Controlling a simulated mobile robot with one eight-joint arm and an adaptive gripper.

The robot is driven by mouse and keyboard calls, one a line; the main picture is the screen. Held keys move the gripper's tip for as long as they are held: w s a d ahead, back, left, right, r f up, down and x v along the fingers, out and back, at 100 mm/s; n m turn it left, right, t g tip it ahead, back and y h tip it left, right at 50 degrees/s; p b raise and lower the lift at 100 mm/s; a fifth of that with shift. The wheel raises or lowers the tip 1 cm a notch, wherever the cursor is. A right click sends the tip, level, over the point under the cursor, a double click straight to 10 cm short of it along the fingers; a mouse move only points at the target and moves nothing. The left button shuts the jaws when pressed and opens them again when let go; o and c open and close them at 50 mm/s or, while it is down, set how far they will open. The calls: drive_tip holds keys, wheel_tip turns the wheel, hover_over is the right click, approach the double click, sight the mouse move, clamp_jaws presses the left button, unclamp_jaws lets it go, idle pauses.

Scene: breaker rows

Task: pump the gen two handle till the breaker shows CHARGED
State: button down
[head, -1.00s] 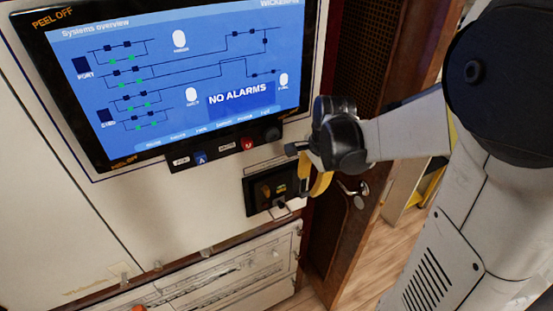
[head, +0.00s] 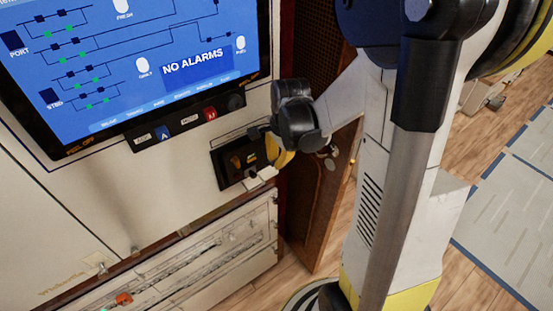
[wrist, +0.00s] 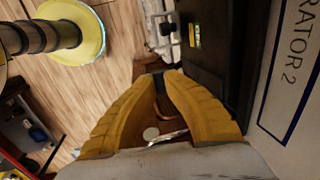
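The gen two breaker is a black unit (head: 228,166) low on the pale cabinet front, with an amber-brown part on its face. In the wrist view its black housing (wrist: 222,50) is at the upper right, with a small yellow-green label (wrist: 195,36) too small to read. A plate beside it ends in "RATOR 2" (wrist: 300,62). My gripper (head: 272,150) is at the breaker's right side, its yellow fingers beside the housing. In the wrist view the fingertips (wrist: 164,77) come together around a narrow dark strip. I see no handle clearly between them.
A screen (head: 130,60) reading "NO ALARMS" is above the breaker, with a row of buttons (head: 185,125) under it. A brown wooden door or panel (head: 325,200) with a metal latch is close on the right. Wood floor is open beyond.

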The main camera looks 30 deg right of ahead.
drive_tip(key=shift+f, duration=0.1)
drive_tip(key=s+f+t+b, duration=0.1)
drive_tip(key=t+b, duration=0.1)
drive_tip(key=b, duration=0.1)
drive_tip(key=s+f+t+b, duration=0.1)
drive_tip(key=t+b, duration=0.1)
drive_tip(key=s+f+t+b, duration=0.1)
drive_tip(key=t+b, duration=0.1)
drive_tip(key=b, duration=0.1)
drive_tip(key=shift+f+b, duration=0.35)
drive_tip(key=shift+t, duration=0.3)
drive_tip(key=shift+w, duration=0.1)
drive_tip(key=c, duration=1.4)
unclamp_jaws()
drive_tip(key=shift+w, duration=0.1)
drive_tip(key=shift+r, duration=0.1)
drive_tip(key=v, duration=1.2)
drive_tip(key=shift+d, duration=0.2)
